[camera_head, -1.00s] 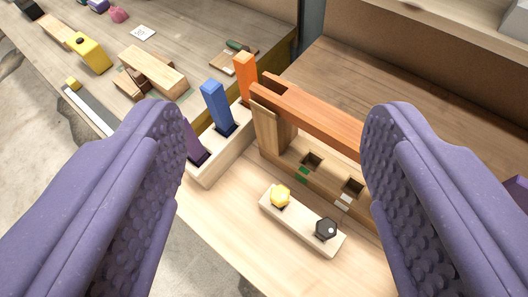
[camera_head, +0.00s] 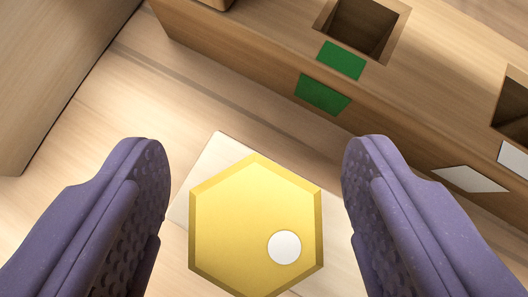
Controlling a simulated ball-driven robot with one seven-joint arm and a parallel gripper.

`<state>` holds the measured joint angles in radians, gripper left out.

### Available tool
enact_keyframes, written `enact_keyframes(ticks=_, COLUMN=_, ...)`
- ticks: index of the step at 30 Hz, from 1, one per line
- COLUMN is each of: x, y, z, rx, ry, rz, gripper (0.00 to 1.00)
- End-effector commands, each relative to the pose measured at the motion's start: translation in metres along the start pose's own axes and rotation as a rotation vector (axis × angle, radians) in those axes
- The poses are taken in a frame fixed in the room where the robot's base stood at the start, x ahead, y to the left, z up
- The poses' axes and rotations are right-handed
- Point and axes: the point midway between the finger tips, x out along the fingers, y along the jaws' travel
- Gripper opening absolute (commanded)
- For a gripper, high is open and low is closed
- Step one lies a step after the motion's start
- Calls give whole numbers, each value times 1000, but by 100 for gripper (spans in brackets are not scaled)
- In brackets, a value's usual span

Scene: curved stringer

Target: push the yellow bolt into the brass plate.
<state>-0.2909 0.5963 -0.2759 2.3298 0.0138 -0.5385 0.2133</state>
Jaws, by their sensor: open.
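The yellow bolt (camera_head: 245,215) shows its large hexagonal head with a white dot near its lower right. It sits in a pale wooden holder (camera_head: 210,160), which the head mostly hides. My gripper (camera_head: 258,160) is open, with one purple finger on each side of the bolt head and a gap to each. The head is between the fingers in the picture; I cannot tell how far below the tips it is. Its shank is hidden. I cannot make out a brass plate.
A wooden block (camera_head: 260,50) crosses the upper right, with a square hole (camera_head: 362,25) beside green patches (camera_head: 323,94) and another hole (camera_head: 513,105) beside white patches (camera_head: 470,179). Another wooden piece (camera_head: 50,70) stands at upper left. Bare wood lies between.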

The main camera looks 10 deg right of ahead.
Motion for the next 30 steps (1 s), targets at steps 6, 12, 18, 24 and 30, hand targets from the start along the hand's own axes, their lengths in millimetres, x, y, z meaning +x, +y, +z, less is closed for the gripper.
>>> enact_keyframes(ticks=6, x=1, y=0, z=-1, rx=0, ry=0, rz=0, gripper=66)
enact_keyframes(ticks=12, x=1, y=0, z=-1, rx=0, ry=0, rz=0, gripper=25)
enact_keyframes(ticks=18, x=1, y=0, z=-1, rx=0, ry=1, rz=-1, gripper=3)
enact_keyframes(ticks=24, x=-5, y=0, z=-8, rx=1, ry=2, rz=-1, gripper=3)
enact_keyframes(ticks=30, x=-36, y=-1, z=-40, rx=1, ry=5, rz=-2, gripper=3)
